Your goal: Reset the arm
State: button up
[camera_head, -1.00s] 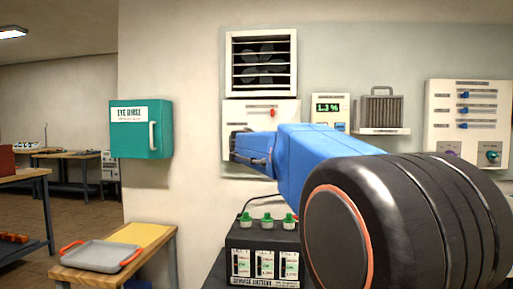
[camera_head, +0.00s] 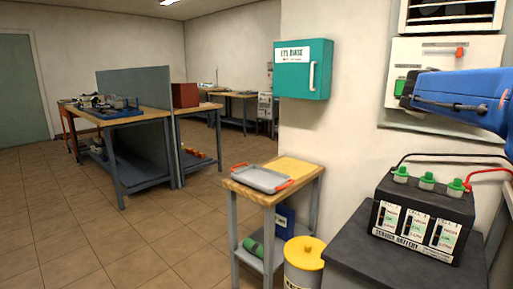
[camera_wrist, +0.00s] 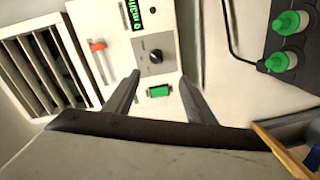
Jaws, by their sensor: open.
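My blue arm reaches in from the right edge of the head view, with my gripper (camera_head: 432,105) in front of a white wall panel (camera_head: 456,58). In the wrist view my gripper (camera_wrist: 158,88) has its two dark fingers apart with nothing between them. Beyond the fingers, the panel shows a black knob (camera_wrist: 155,56), a green rocker switch (camera_wrist: 159,91), a red slider (camera_wrist: 97,45) and part of a green display (camera_wrist: 134,14). The fingers look apart from the panel, but the exact distance cannot be told.
A service battery (camera_head: 424,215) with green caps and cables stands on a dark cabinet below my arm. A small wooden table (camera_head: 272,196) holds a grey tray (camera_head: 262,179). A yellow-lidded bin (camera_head: 304,252) stands beside it. A teal eye rinse box (camera_head: 303,70) hangs on the wall. Floor at left is clear.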

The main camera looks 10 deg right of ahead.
jog(key=s+a+f+m+g+y, duration=0.1)
jog(key=s+a+f+y, duration=0.3)
jog(key=s+a+f, duration=0.5)
jog(key=s+a+f+m+g+y, duration=0.2)
jog(key=s+a+f+g+y, duration=0.1)
jog(key=s+a+f, duration=0.7)
jog(key=s+a+f+m+g+y, duration=0.1)
jog(key=s+a+f+y, duration=0.4)
jog(key=s+a+f, duration=0.5)
jog(key=a+f+g, duration=0.1)
jog(key=a+f, duration=0.4)
jog(key=f, duration=0.7)
jog(key=shift+s+a+m+y, duration=0.15)
jog(key=shift+a+m+y, duration=0.15)
jog(key=shift+a+y, duration=0.1)
